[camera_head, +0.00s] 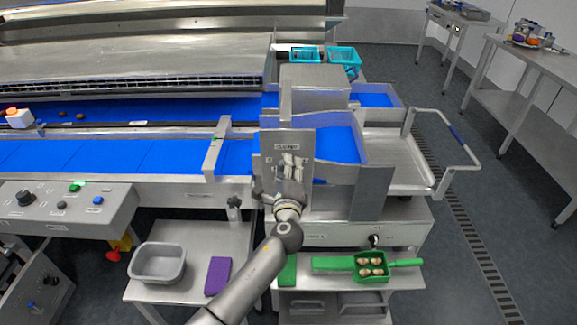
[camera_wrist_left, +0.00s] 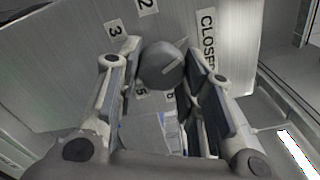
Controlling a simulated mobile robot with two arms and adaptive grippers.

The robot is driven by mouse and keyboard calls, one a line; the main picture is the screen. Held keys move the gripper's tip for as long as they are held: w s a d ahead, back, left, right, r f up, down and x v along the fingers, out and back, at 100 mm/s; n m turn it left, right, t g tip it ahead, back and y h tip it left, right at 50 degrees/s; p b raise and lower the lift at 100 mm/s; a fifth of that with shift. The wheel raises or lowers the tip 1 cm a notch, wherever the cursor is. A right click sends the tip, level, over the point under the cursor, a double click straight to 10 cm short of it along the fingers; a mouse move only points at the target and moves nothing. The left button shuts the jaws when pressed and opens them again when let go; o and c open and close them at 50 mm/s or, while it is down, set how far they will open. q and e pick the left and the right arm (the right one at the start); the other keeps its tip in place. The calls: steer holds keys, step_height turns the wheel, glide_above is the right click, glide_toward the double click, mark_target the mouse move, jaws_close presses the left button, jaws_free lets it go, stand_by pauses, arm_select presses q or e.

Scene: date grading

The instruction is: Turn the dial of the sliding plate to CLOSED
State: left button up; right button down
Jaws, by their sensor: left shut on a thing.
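The sliding plate (camera_head: 302,143) is an upright grey metal panel at the front of the machine, with a label near its top. The dial (camera_wrist_left: 162,66) is a dark round knob on the plate in the left wrist view. Number labels surround it, and a CLOSED label (camera_wrist_left: 208,38) is to its upper right. A pale line on the knob slants up to the right; its exact setting is unclear. My left gripper (camera_head: 289,168) is at the plate, its fingers (camera_wrist_left: 164,82) shut on the dial from both sides. In the head view the gripper hides the dial. My right gripper is not in view.
Blue conveyor belts (camera_head: 110,156) run to the left. A control panel (camera_head: 65,208) is at the left front. A green tray (camera_head: 372,280) with brown pieces is at right.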

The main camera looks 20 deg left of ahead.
arm_select(q)
steer(key=m+p, duration=0.2)
steer(key=m, duration=0.3)
steer(key=shift+a, duration=0.1)
steer(key=shift+m, duration=0.4)
steer(key=o, duration=1)
steer(key=shift+f, duration=0.1)
steer(key=v, duration=1.2)
